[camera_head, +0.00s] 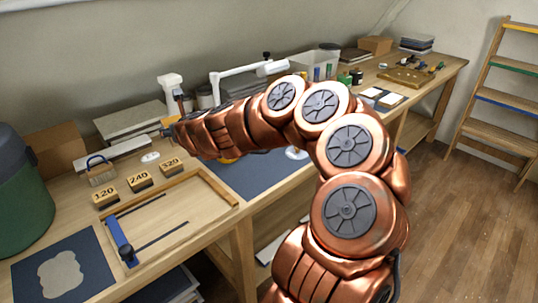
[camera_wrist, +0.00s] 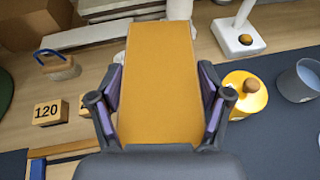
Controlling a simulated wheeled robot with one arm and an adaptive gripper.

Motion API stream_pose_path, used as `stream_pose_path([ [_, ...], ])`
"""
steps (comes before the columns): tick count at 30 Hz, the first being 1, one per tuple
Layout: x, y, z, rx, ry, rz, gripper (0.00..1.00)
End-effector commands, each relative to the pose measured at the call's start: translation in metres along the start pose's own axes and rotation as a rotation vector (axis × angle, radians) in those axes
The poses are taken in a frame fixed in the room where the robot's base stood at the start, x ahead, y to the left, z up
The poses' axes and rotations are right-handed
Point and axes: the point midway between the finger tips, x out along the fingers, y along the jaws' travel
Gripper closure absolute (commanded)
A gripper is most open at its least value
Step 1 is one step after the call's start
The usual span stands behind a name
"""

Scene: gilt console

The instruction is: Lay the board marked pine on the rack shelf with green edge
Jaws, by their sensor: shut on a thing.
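In the wrist view my gripper (camera_wrist: 160,97) is shut on a plain orange-brown board (camera_wrist: 160,65), with one finger on each long side. The board points away from the palm, above the workbench. No marking shows on its visible face, so I cannot tell whether it is the pine one. In the head view my gripper (camera_head: 172,132) is over the back of the bench; the board is not clear there. The wooden rack stands at the far right. Its green-edged shelf (camera_head: 514,66) lies between a yellow-edged shelf (camera_head: 520,27) and a blue-edged shelf (camera_head: 498,104).
The workbench (camera_head: 225,225) runs along the wall. It carries blocks marked 120 (camera_head: 105,196), 240 (camera_head: 139,179) and 320 (camera_head: 171,165), a yellow round pot (camera_wrist: 246,95) and a grey cup (camera_wrist: 299,80). A green bin (camera_head: 22,190) stands left. Wooden floor (camera_head: 455,220) before the rack is clear.

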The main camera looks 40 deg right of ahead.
Motion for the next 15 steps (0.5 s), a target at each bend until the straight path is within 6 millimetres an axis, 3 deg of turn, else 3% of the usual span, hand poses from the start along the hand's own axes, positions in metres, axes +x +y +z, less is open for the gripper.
stream_pose_path([
  [1, 0.005, -0.019, -0.007, -0.001, -0.001, -0.001, 0.61],
  [7, 0.009, -0.083, -0.018, -0.013, -0.003, 0.026, 0.61],
  [15, -0.005, -0.172, -0.048, -0.029, -0.002, 0.07, 0.61],
])
